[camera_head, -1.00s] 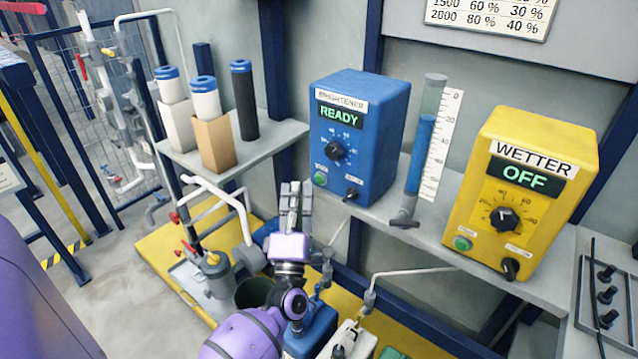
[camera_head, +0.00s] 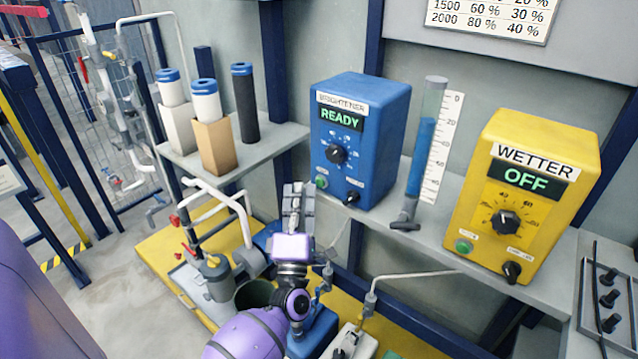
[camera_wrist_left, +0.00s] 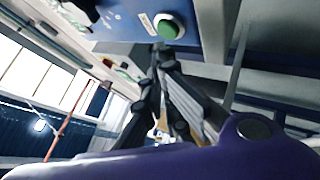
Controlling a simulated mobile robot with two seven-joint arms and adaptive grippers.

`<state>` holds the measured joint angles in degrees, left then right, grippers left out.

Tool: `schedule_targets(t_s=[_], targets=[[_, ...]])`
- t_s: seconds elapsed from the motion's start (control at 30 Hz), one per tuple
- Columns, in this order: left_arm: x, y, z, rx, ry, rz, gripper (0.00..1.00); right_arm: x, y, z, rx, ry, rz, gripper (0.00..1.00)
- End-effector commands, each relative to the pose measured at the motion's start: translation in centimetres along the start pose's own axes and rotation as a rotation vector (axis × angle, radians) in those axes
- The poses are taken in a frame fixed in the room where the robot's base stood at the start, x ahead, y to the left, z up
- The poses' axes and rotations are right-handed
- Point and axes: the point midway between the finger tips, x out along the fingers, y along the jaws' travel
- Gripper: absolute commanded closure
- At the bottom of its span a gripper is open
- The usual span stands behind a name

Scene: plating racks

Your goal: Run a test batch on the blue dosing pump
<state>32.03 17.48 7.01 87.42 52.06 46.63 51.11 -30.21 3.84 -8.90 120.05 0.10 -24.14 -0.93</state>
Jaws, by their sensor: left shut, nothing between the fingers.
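The blue dosing pump (camera_head: 375,160) stands on the grey shelf, labelled BRIGHTENER, with its display (camera_head: 342,119) reading READY. It has a black dial (camera_head: 336,154), a green button (camera_head: 321,182) at its lower left and a black switch knob (camera_head: 352,197) at its lower right. My left gripper (camera_head: 299,186) is shut and empty, its fingertips just left of and below the green button in the head view. In the left wrist view the green button (camera_wrist_left: 168,27) is just beyond the closed fingertips (camera_wrist_left: 160,52); I cannot tell whether they touch. My right gripper is not in view.
A clear measuring tube (camera_head: 421,150) with blue liquid and a white scale stands right of the pump. The yellow WETTER pump (camera_head: 560,170) reads OFF. Filter cartridges (camera_head: 207,105) stand on the left shelf. A yellow platform (camera_head: 160,248) with pipes lies below.

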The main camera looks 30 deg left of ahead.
Motion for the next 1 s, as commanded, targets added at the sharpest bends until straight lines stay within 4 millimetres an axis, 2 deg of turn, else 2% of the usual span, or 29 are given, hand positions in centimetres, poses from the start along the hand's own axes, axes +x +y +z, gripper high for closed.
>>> schedule_targets(t_s=[1.0], targets=[[0.59, -0.44, 0.43, 0.0, 0.0, 0.0, 1.0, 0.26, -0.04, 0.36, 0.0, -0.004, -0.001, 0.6]])
